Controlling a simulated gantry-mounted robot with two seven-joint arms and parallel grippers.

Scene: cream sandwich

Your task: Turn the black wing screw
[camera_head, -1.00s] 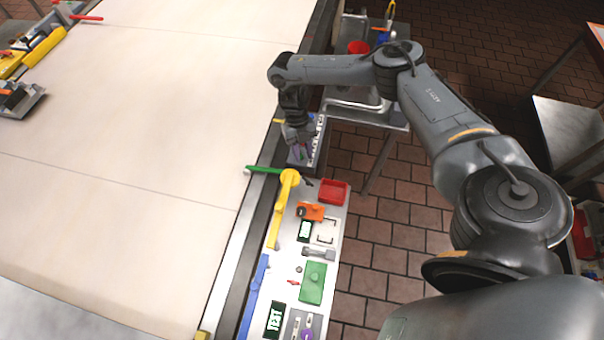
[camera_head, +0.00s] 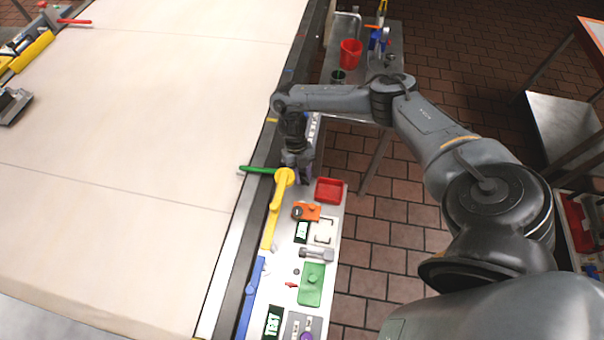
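My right gripper (camera_head: 299,168) points down at the far end of the narrow white panel (camera_head: 330,235), beside the yellow handle and left of the red tray. It is small and dark here, and I cannot tell whether its fingers are open or shut. I cannot clearly make out the black wing screw; the gripper covers the panel's far end, where a small dark part showed earlier. My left gripper is not in view.
The panel holds a yellow handle (camera_head: 274,215), a green lever (camera_head: 257,170), a red tray (camera_head: 329,190), an orange part (camera_head: 311,211), a green block (camera_head: 311,285) and a blue handle (camera_head: 250,300). A wide cream surface (camera_head: 140,150) lies left. A red bucket (camera_head: 350,52) stands on a metal table behind.

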